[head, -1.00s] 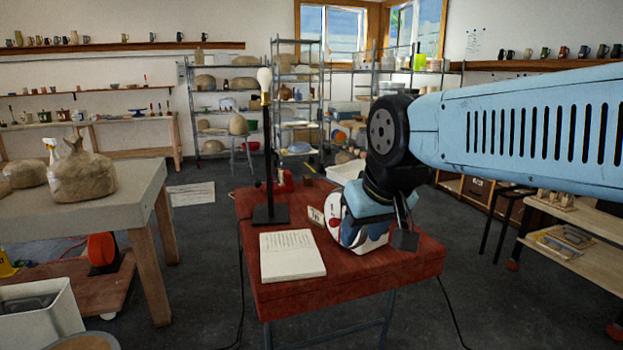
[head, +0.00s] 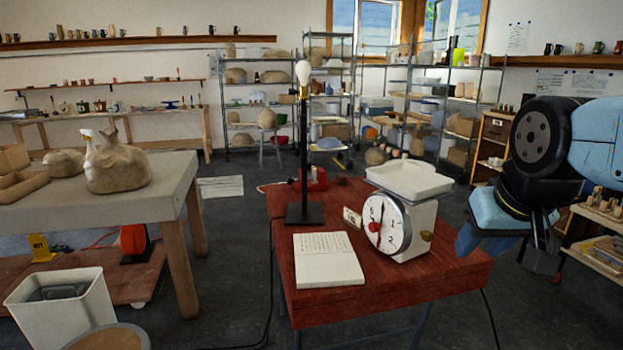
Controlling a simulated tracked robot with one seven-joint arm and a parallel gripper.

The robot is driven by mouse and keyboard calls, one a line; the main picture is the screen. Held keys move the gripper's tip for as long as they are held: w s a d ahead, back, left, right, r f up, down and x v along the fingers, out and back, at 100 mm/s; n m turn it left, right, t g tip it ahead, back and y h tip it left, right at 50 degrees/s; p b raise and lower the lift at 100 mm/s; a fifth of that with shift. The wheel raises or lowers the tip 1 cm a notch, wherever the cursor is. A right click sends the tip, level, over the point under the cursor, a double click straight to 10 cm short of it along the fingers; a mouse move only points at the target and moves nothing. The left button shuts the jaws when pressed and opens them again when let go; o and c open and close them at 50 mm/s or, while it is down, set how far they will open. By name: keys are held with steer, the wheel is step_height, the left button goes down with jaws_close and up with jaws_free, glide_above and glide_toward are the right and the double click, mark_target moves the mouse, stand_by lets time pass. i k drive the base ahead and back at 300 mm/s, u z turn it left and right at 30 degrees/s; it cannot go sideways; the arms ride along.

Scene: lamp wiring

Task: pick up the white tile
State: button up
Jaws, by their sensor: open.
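A small pale tile (head: 352,217) with a dark mark stands on the red table (head: 400,283), close to the left side of the white dial scale (head: 393,226); I cannot tell whether they touch. A larger flat white pad or slab (head: 329,260) with lines of writing lies at the table's front left. Which of these is the white tile is not certain from the picture. My gripper (head: 506,250) is open, off to the right of the scale near the table's right edge. Nothing shows between its fingers, and it is apart from both pale pieces.
A black lamp stand (head: 304,213) with a bare bulb rises behind the pad. The scale, topped by a white tray (head: 409,180), stands between my gripper and the small tile. A red object (head: 313,180) lies at the back. The table's front right is clear.

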mark_target(313, 169)
steer(key=z, duration=0.1)
steer(key=i, duration=1)
steer(key=u, duration=0.1)
